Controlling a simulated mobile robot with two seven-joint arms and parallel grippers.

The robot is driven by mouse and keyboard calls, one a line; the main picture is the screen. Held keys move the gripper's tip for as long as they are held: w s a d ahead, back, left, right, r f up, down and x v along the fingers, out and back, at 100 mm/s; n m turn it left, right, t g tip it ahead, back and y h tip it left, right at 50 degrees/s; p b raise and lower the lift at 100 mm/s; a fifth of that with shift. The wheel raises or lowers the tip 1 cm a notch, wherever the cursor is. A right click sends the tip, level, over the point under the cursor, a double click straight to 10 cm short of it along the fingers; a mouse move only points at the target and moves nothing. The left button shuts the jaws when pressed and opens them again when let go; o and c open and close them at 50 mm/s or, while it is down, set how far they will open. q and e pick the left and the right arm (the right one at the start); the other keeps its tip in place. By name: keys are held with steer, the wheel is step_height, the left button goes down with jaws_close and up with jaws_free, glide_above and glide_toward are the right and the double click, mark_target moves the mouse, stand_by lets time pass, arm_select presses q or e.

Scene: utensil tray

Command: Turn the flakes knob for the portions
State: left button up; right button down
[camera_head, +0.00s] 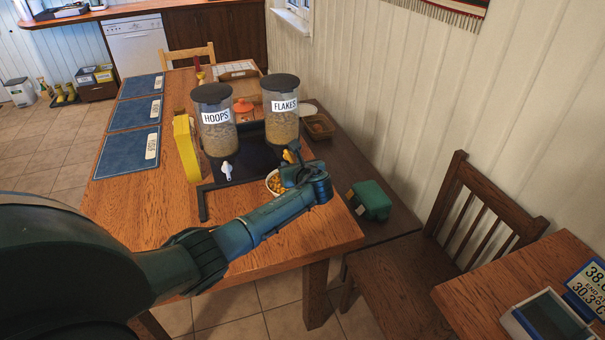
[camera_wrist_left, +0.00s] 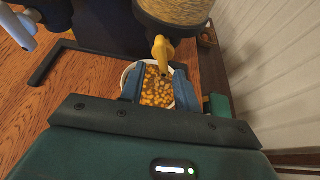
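The flakes dispenser (camera_head: 281,112) is a clear cylinder with a dark lid, holding tan flakes. Its knob (camera_head: 287,156) is yellow and also shows in the left wrist view (camera_wrist_left: 162,50), hanging under the dispenser. My left gripper (camera_head: 294,172) is at the knob, and its fingers are apart in the left wrist view (camera_wrist_left: 157,84). The knob's lower tip appears between the fingertips there; I cannot tell whether they touch it. A bowl (camera_head: 270,182) with orange-yellow pieces sits below, partly hidden by the gripper. My right gripper is not in view.
The hoops dispenser (camera_head: 215,120) with a white knob (camera_head: 227,171) stands to the left on the same dark stand (camera_head: 203,204). A yellow box (camera_head: 186,147) is further left. Blue placemats (camera_head: 127,152) line the table's left side.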

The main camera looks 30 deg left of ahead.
arm_select(q)
steer(key=v, duration=1)
steer(key=shift+s+r, duration=0.15)
steer(key=shift+r, duration=0.1)
steer(key=shift+d, duration=0.1)
